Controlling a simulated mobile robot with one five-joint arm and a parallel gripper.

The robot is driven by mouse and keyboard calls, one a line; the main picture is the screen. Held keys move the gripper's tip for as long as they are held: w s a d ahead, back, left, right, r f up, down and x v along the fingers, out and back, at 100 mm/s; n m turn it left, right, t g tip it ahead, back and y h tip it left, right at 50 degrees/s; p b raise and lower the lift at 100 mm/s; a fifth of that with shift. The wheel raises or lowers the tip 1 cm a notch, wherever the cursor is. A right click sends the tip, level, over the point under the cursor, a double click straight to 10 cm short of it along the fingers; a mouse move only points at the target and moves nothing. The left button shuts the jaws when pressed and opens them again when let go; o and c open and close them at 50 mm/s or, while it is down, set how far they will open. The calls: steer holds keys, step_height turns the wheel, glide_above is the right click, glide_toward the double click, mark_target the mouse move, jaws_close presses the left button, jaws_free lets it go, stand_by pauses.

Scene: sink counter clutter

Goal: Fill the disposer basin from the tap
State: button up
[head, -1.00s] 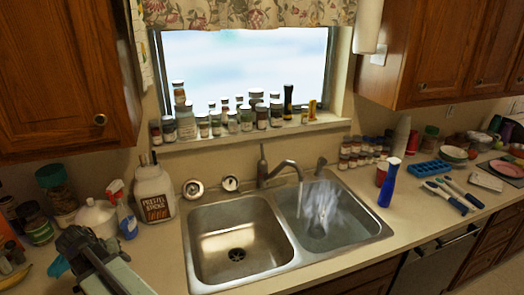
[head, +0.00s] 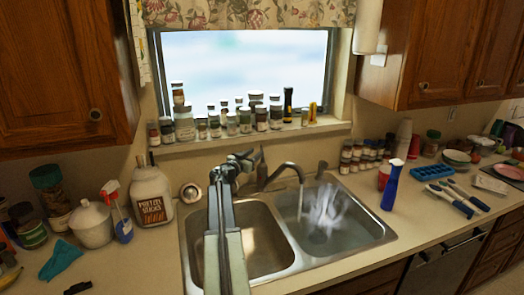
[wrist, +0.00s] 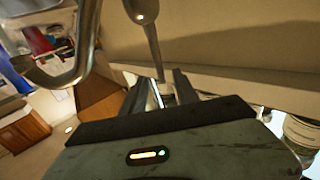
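The tap (head: 285,168) stands behind the double sink, its spout over the right basin (head: 355,215). A thin stream falls from the spout, and pale, churning water lies in the right basin. The left basin (head: 265,235) is partly hidden by my arm; I see no water in its visible part. Which basin has the disposer cannot be told. My gripper (head: 241,160) is at the back of the sink, just left of the tap. In the wrist view my gripper (wrist: 164,82) has its fingers apart. The tap's lever (wrist: 151,45) reaches down towards the gap; contact is unclear.
A pretzel jug (head: 152,198) and a spray bottle (head: 118,215) stand left of the sink. A round metal drain part (head: 190,192) lies behind the left basin. Jars (head: 245,120) line the sill. A blue bottle (head: 391,185) stands right of the sink.

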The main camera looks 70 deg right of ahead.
mark_target(261, 149)
steer(key=d, duration=0.4)
steer(key=s+d, duration=0.1)
steer(key=d, duration=0.1)
steer(key=shift+a, duration=0.1)
steer(key=shift+c, duration=0.4)
jaws_close()
steer(key=shift+s, duration=0.1)
stand_by(0.6)
